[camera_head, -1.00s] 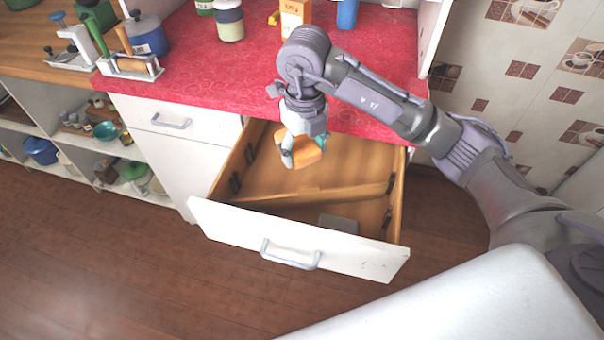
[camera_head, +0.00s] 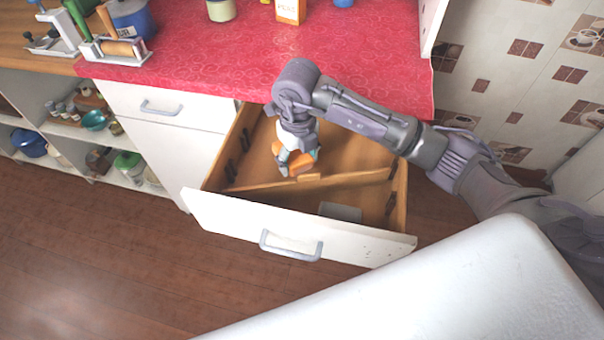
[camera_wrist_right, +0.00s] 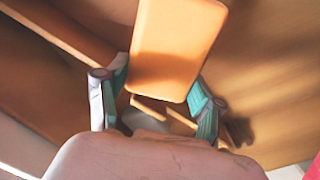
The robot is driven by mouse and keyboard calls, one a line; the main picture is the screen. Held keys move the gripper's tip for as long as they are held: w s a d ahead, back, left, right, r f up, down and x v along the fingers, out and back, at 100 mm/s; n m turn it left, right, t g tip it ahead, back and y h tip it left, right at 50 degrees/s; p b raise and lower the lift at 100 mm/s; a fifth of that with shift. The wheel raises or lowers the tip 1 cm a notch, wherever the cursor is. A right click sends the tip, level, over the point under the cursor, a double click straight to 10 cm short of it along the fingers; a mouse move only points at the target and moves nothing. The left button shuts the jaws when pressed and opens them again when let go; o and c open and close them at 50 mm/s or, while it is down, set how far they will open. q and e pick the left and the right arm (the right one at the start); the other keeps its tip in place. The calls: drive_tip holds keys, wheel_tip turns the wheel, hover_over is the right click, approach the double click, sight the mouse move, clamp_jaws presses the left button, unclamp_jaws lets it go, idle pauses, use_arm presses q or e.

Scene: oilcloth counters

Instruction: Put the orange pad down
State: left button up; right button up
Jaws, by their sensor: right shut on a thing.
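The orange pad (camera_head: 299,167) is a small rounded block held between the fingers of my right gripper (camera_head: 291,163). In the right wrist view the pad (camera_wrist_right: 176,48) sits between the two teal-tipped fingers of the gripper (camera_wrist_right: 158,95). The pad is inside or just above the open wooden drawer (camera_head: 345,147), over the rear compartment near the divider (camera_head: 345,181). I cannot tell whether it touches the drawer floor. My left gripper is not in view.
The drawer front (camera_head: 345,239) is white with a grey handle. A grey block (camera_head: 340,212) lies in its front compartment. The red counter (camera_head: 240,70) is behind, bearing an orange box (camera_head: 291,12) and jars. Open shelves (camera_head: 105,160) are at left.

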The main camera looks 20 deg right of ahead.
wheel_tip(320, 180, down, 5)
drive_tip(key=shift+f, duration=0.2)
idle(0.3)
drive_tip(key=shift+f, duration=0.2)
drive_tip(key=o, duration=1)
drive_tip(key=shift+r, duration=0.15)
